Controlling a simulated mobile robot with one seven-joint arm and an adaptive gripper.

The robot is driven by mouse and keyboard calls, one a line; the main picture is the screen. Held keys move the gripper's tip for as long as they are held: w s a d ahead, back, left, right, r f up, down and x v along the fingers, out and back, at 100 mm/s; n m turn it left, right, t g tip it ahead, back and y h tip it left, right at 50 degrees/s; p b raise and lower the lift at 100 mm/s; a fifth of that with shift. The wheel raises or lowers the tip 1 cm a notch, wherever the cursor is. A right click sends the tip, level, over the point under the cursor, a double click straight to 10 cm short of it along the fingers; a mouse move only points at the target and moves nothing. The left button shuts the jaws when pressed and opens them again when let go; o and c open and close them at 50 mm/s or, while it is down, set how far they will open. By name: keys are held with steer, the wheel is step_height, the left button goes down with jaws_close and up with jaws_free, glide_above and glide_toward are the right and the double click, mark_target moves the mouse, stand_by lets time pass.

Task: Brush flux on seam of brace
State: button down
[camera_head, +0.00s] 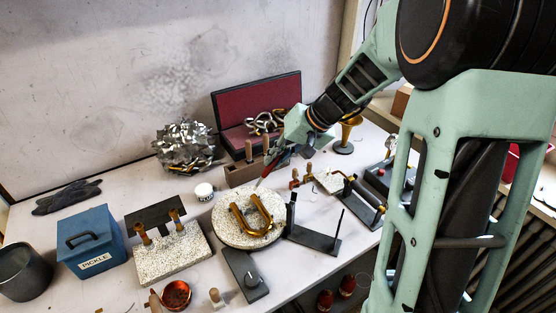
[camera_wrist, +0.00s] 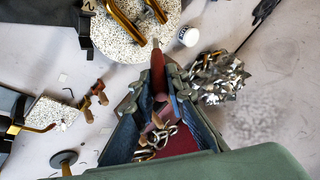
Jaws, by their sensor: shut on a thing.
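My gripper (camera_head: 276,156) is shut on a slim red-handled brush (camera_wrist: 157,65), which also shows in the head view. The brush tip points down toward the round speckled block (camera_head: 228,236), near its back edge; I cannot tell whether it touches. A U-shaped brass piece (camera_head: 236,218) with a crosspiece lies on that block, in front of the tip. In the wrist view the brass tubes (camera_wrist: 125,22) show at the top, beyond the tip. The brace seam is too small to make out. A small white jar (camera_head: 204,191) stands left of the block; it also shows in the wrist view (camera_wrist: 188,37).
A rectangular speckled block (camera_head: 172,260) with pegs and a blue PICKLE box (camera_head: 92,246) stand at left. Crumpled foil (camera_head: 184,147) and an open red-lined case (camera_head: 256,98) are behind. A dark stand with upright rods (camera_head: 314,240) sits close right of the round block.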

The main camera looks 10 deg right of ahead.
steer(key=shift+f+b, duration=1.6)
steer(key=shift+f, duration=1.2)
steer(key=shift+f+b, duration=0.45)
steer(key=shift+b, duration=0.3)
steer(key=shift+r, duration=0.15)
steer(key=shift+r+p, duration=2.85)
steer(key=shift+r, duration=1.6)
steer(key=shift+f, duration=0.1)
